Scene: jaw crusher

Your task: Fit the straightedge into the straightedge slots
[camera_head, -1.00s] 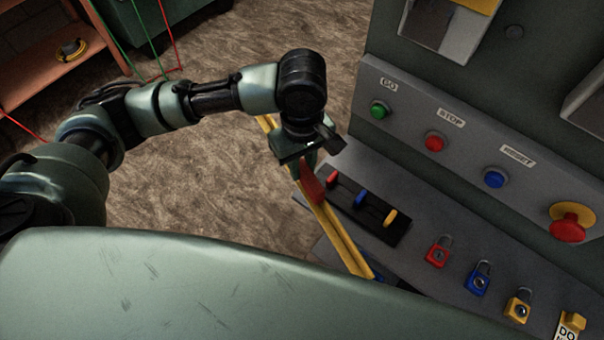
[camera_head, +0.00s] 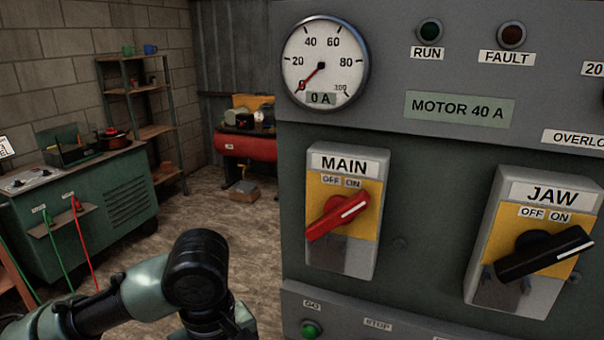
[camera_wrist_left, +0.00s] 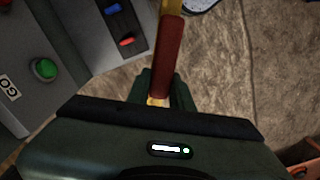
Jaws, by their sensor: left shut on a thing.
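The straightedge is a long yellow bar with a red grip (camera_wrist_left: 168,60). In the left wrist view it runs from between my fingers up past the top edge. My left gripper (camera_wrist_left: 162,88) is shut on it near the red grip, with a dark finger on each side. In the head view my left arm reaches in at the bottom, but the gripper and the straightedge are below the picture. I cannot make out the straightedge slots in either current view. My right gripper is not in view.
The control panel fills the right of the head view, with the MAIN switch (camera_head: 338,215), the JAW switch (camera_head: 540,250) and an ammeter (camera_head: 325,62). A green GO button (camera_wrist_left: 44,69) is left of the gripper in the wrist view. Open floor (camera_head: 255,265) lies left of the panel.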

